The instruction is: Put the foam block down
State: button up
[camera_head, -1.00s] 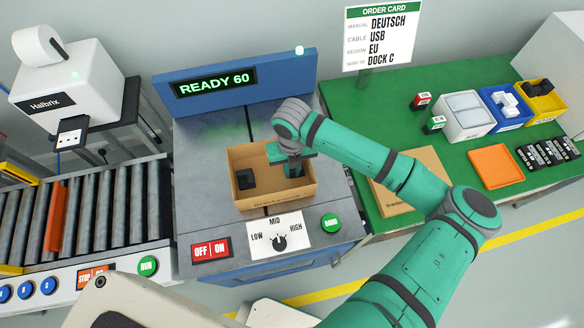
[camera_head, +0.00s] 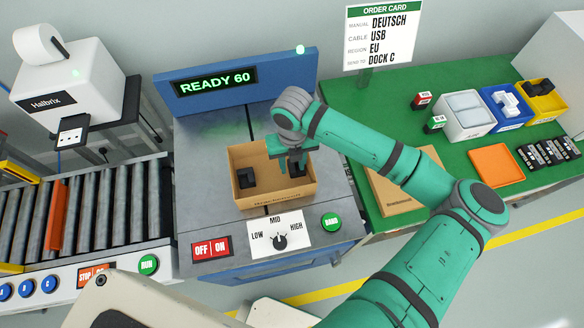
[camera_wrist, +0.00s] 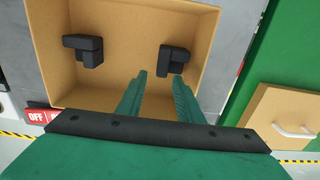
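An open cardboard box (camera_head: 273,197) stands on the grey machine top and holds two dark, L-shaped foam blocks. One foam block (camera_head: 246,178) sits at the left side of the box; it also shows in the wrist view (camera_wrist: 85,50). The other foam block (camera_head: 297,169) rests on the box floor at the right, partly hidden by my gripper; in the wrist view it is plain (camera_wrist: 173,59). My gripper (camera_wrist: 161,76) is open above the box, its fingers apart with nothing between them. The right finger's tip overlaps the right block in the wrist view.
The machine has a READY 60 display (camera_head: 214,82), an OFF/ON switch (camera_head: 211,249), a dial panel (camera_head: 280,238) and a green button (camera_head: 331,222). A roller conveyor (camera_head: 90,215) is at left. A green table (camera_head: 400,120) with bins and a flat carton is at right.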

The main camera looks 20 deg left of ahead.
aim_at(292, 171)
notch_tip(292, 171, up, 9)
jog(key=shift+r, duration=0.2)
